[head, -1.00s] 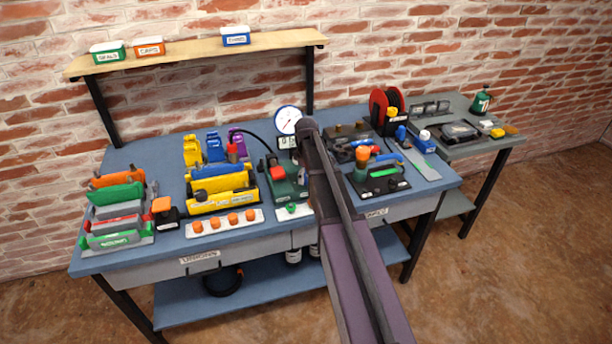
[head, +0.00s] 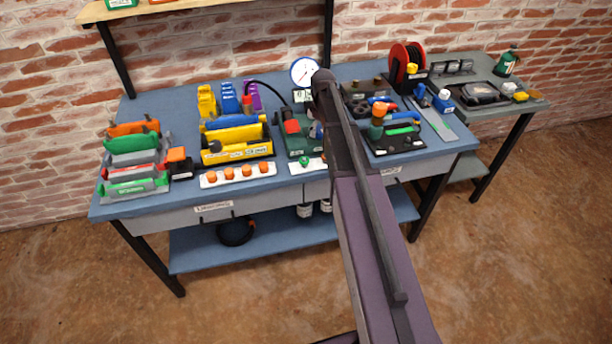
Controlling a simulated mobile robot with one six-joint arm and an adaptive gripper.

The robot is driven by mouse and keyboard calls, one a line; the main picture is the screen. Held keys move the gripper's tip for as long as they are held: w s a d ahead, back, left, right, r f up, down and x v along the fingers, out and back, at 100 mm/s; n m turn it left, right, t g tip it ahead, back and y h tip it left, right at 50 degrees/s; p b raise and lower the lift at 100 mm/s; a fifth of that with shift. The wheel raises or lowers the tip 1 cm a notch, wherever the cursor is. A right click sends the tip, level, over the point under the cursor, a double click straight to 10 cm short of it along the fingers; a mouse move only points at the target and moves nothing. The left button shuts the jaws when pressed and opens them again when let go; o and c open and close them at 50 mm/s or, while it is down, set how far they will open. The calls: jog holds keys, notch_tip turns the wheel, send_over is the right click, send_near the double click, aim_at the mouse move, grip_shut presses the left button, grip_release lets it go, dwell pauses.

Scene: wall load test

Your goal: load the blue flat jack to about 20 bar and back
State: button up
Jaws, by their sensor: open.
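A blue bar, apparently the blue flat jack (head: 232,121), lies along the top of a yellow holder (head: 236,144) on the blue bench. Right of it stands a green pump-like unit (head: 299,143) with a red block (head: 292,127). A white round dial gauge (head: 303,72) rises behind it, with a small display (head: 302,96) below. The gauge needle is too small to read. A black hose arcs from the yellow holder's area toward the unit. My arm crosses the middle of the view and covers part of the bench right of the unit. My gripper is not visible, hidden behind the arm.
A rack of coloured pieces (head: 134,160) stands at the left. A white strip with orange knobs (head: 238,174) lies at the bench front. A black tool board (head: 397,139) and a red reel (head: 405,62) stand right of my arm. A side table (head: 470,80) adjoins at right.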

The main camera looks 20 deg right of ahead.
jog(key=m, duration=1)
jog(key=shift+m, duration=0.4)
jog(key=m, duration=0.5)
jog(key=shift+m, duration=0.3)
jog(key=m, duration=0.3)
jog(key=shift+m, duration=0.3)
jog(key=shift+r+m, duration=0.15)
jog(key=shift+m, duration=0.25)
notch_tip(320, 180, up, 14)
jog(key=p, duration=1.4)
jog(key=s+a+f+n+b, duration=0.2)
jog(key=s+a+n, duration=0.2)
jog(key=s, duration=0.4)
jog(key=s+a+f+n+b, duration=0.3)
jog(key=s+a+n, duration=0.1)
jog(key=s, duration=0.4)
jog(key=s+a+f+n+b, duration=0.3)
jog(key=s+n, duration=0.3)
jog(key=s, duration=0.2)
jog(key=shift+s+a+f+n, duration=0.15)
jog(key=shift+s+a+n, duration=0.2)
jog(key=shift+a, duration=0.5)
